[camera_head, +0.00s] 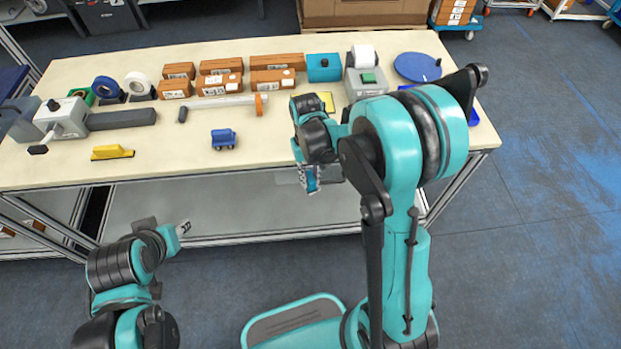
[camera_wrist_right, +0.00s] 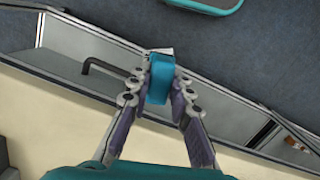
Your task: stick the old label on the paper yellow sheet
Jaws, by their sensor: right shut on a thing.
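My right gripper (camera_head: 310,186) is in front of the table's front edge, pointing down. In the right wrist view its fingers (camera_wrist_right: 160,85) are shut on a teal block-shaped tool (camera_wrist_right: 158,88). A small white piece (camera_wrist_right: 165,51) shows at the tool's far end; I cannot tell if it is the old label. A yellow sheet (camera_head: 327,101) lies on the table, partly hidden behind my right arm. My left gripper (camera_head: 183,228) is low in front of the table, away from everything; its fingers are too small to read.
On the table (camera_head: 250,170) are several brown boxes (camera_head: 271,80), a teal box (camera_head: 323,68), a grey label printer (camera_head: 367,83), a blue disc (camera_head: 417,67), a small blue object (camera_head: 223,138) and a yellow-handled tool (camera_head: 112,153). The front middle of the table is mostly clear.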

